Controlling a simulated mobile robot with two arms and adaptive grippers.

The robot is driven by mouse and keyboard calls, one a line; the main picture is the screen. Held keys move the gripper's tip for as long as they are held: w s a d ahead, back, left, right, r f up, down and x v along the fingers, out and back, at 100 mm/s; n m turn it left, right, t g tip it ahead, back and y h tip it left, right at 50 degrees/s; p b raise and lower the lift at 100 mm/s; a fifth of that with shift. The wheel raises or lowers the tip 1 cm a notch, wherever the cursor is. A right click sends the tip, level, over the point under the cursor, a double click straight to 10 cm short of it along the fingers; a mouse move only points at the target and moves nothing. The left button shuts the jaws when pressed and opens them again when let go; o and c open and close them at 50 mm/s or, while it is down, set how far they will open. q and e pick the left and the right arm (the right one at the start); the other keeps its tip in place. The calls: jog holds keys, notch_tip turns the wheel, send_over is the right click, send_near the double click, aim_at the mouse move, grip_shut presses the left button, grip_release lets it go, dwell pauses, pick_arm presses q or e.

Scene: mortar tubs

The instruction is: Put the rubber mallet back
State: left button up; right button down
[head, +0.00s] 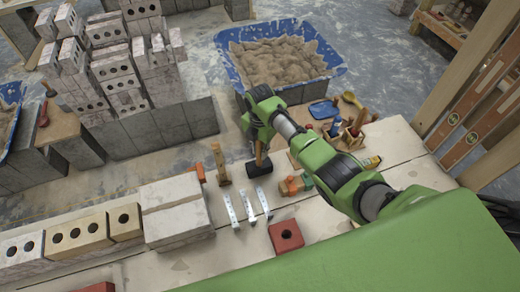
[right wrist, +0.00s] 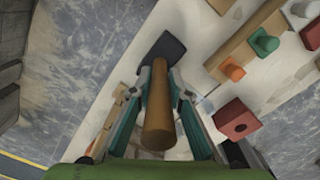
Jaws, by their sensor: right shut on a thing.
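The rubber mallet has a black head (head: 259,168) and a wooden handle (head: 259,151). It is upright, head down and handle up, at the worktop's far edge in the head view. I cannot tell whether the head touches the worktop. My right gripper (head: 254,130) is above it, partly hidden by its own arm. In the right wrist view, the fingers of my right gripper (right wrist: 165,100) are shut on either side of the mallet's handle (right wrist: 158,120), with the dark head (right wrist: 166,48) beyond. My left gripper is not in view.
Left of the mallet stands a wooden-handled tool (head: 220,162). Several pale metal strips (head: 247,205) lie in front, with a red block (head: 286,236) nearer. A wooden holder (head: 352,137) with tools is to the right. A blue tub (head: 233,75) of mortar stands behind.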

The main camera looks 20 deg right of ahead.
jog(key=c, duration=1.9)
grip_release()
jog(key=shift+o, duration=0.4)
jog(key=shift+f, duration=0.1)
notch_tip(320, 180, up, 12)
jog(key=shift+s+r, duration=0.1)
jog(key=shift+s, duration=0.05)
